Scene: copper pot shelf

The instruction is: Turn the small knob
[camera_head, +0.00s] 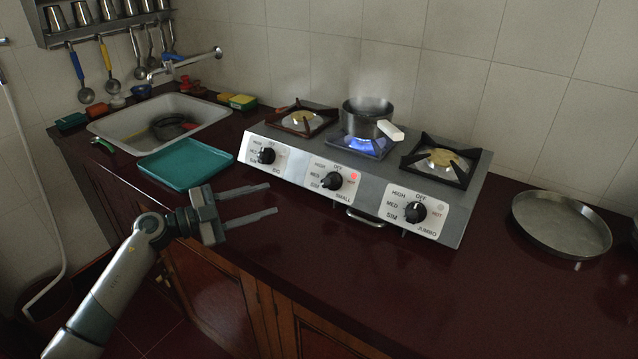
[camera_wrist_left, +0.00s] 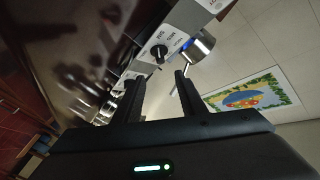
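The grey stove (camera_head: 370,140) has a row of black knobs on its sloped white front plates. The small knob (camera_head: 331,181) is the middle one, above the word SMALL, with a lit red light beside it. My left gripper (camera_head: 270,199) is open and empty. Its fingers point right, left of the small knob and apart from it, in front of the stove. In the left wrist view, the open fingers (camera_wrist_left: 158,77) point toward a black knob (camera_wrist_left: 159,52) on a white plate; I cannot tell which knob that is. My right gripper is not in view.
A pot (camera_head: 366,119) steams over a blue flame on the middle burner. The big knob (camera_head: 266,155) and jumbo knob (camera_head: 415,212) flank the small one. A teal tray (camera_head: 190,164) lies behind my left gripper; a round pan (camera_head: 562,222) sits at right. The front counter is clear.

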